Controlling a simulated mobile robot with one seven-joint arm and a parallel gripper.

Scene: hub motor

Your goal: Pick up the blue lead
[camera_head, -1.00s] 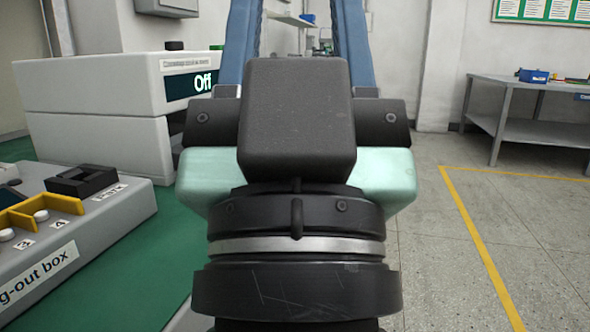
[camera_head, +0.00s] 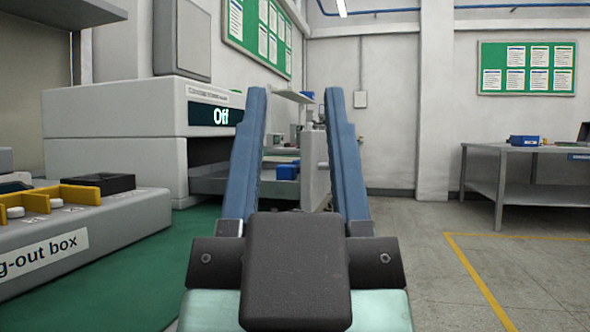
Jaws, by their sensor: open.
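My gripper (camera_head: 295,95) points forward in the middle of the head view. Its two long blue fingers stand wide apart with nothing held between them. I cannot make out a blue lead anywhere in view. The plugging-out box (camera_head: 125,222), grey and only partly in frame, sits on the green surface to the left of my gripper. It has yellow dividers (camera_head: 58,193), white buttons and a black block (camera_head: 97,183) on top. Its left part is cut off by the frame edge.
A white machine (camera_head: 115,140) whose display (camera_head: 215,115) reads "Off" stands behind the box. A bench with a blue bin (camera_head: 287,170) shows beyond the fingers. A grey table (camera_head: 545,195) with a blue box (camera_head: 524,141) stands far right. Floor at right is clear.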

